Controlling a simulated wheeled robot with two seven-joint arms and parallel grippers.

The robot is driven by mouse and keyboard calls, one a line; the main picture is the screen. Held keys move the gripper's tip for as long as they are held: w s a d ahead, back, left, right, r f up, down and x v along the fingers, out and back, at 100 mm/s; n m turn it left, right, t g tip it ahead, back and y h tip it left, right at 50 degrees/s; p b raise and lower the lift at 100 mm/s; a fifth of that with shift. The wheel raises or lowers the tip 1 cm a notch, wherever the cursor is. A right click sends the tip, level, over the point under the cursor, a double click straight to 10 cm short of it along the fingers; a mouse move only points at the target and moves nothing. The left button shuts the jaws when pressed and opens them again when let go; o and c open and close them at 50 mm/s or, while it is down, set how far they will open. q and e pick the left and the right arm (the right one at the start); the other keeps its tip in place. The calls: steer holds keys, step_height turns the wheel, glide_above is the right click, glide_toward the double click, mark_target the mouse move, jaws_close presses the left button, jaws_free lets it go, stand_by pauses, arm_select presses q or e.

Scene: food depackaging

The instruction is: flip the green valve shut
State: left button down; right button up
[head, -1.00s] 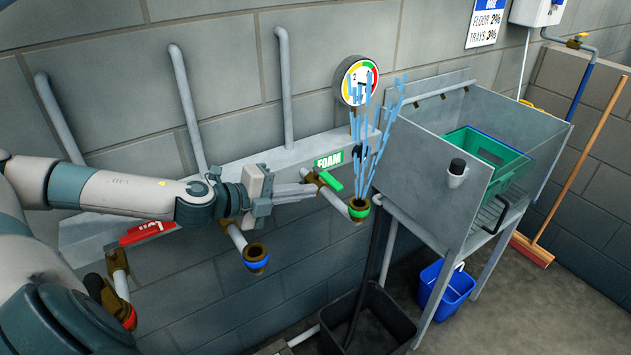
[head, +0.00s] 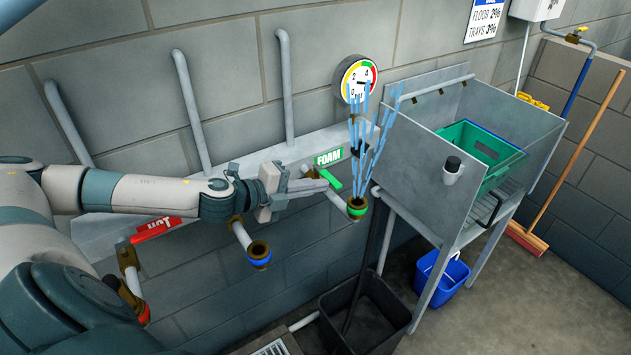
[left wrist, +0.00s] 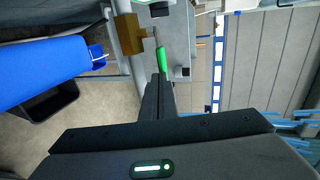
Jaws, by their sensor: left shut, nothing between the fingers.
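The green valve handle (head: 331,180) sits on a brass valve on the pipe below the green FOAM label (head: 328,158). Its pipe ends in a green-ringed outlet (head: 357,207), with blue streaks of liquid (head: 368,150) above it. My left gripper (head: 327,185) is shut and empty, its fingertips beside the handle's left side; I cannot tell if they touch. In the left wrist view the green handle (left wrist: 161,60) stands just beyond the shut fingertips (left wrist: 160,80), with the brass valve body (left wrist: 130,34) to its left. My right gripper is not in view.
A blue-ringed outlet (head: 259,256) hangs below my left forearm, and a red HOT handle (head: 155,228) is further left. A dark bin (head: 365,310) stands below the outlets. A metal sink (head: 440,200) with a green crate (head: 483,158) is on the right.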

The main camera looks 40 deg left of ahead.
mark_target(335, 184)
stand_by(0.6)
arm_select(q)
steer(key=shift+w+d+n+t+y+p, duration=0.2)
steer(key=shift+n+t+y+p, duration=0.1)
steer(key=shift+p, duration=0.1)
steer(key=shift+d+r+p, duration=0.1)
steer(key=shift+d+p, duration=0.05)
steer(key=shift+p, duration=0.2)
steer(key=n+y+p, duration=0.1)
steer(key=w+d+n+y+p, duration=0.1)
steer(key=y, duration=0.1)
steer(key=shift+d+r+n+t+p, duration=0.1)
steer(key=shift+d+n+t+p, duration=0.1)
steer(key=shift+n+t+p, duration=0.1)
steer(key=shift+w+d+p, duration=0.25)
steer(key=shift+w+p, duration=0.25)
steer(key=shift+w+d+p, duration=0.25)
steer(key=shift+w+p, duration=0.25)
steer(key=w+p, duration=0.3)
steer(key=w, duration=0.5)
steer(key=shift+a, duration=0.1)
